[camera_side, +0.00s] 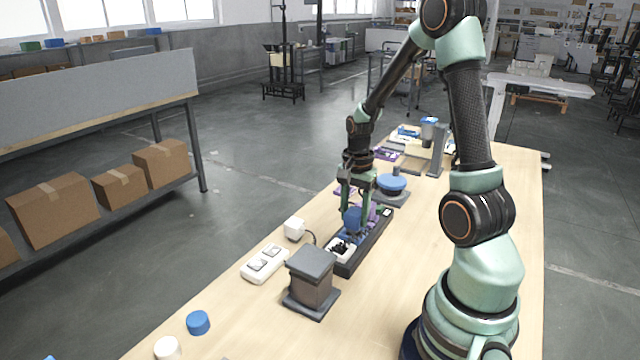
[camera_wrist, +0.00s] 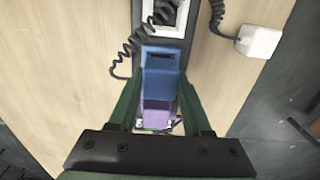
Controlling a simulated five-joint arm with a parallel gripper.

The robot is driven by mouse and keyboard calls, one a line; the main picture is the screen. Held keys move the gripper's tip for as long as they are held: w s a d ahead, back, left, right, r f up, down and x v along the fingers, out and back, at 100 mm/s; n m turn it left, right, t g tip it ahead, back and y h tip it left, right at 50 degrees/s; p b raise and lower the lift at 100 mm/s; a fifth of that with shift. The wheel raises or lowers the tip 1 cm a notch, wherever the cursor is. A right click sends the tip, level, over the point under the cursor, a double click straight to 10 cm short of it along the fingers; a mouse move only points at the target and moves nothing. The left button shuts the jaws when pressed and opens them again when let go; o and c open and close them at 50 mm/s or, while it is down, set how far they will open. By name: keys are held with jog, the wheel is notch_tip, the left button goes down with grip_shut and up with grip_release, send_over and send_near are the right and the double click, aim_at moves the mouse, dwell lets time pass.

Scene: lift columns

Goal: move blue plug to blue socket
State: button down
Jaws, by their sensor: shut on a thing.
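My gripper (camera_side: 355,207) is over the dark strip (camera_side: 352,262) on the table, with its fingers pointing down. It is shut on the blue plug (camera_side: 352,219), which hangs between the fingers just above the strip or touching it; I cannot tell which. In the wrist view the fingers of my gripper (camera_wrist: 158,82) stand on either side of the blue plug (camera_wrist: 161,66). A purple part (camera_wrist: 155,114) shows below the plug there, partly hidden by my gripper. I cannot clearly make out the blue socket, which may be hidden under the plug.
A white-framed socket (camera_wrist: 181,31) with a black coiled cord lies beside the plug. A white adapter (camera_side: 293,229) and white power strip (camera_side: 264,264) are left of the dark strip. A grey-topped block (camera_side: 311,281) stands in front. A round blue-topped thing (camera_side: 391,184) stands behind.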

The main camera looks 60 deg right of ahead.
aim_at(355, 211)
jog(key=shift+f, duration=0.75)
dwell(0.4)
jog(key=shift+c, duration=1.3)
grip_release()
jog(key=shift+o, duration=1.1)
jog(key=shift+r, duration=0.1)
jog(key=shift+r, duration=3.4)
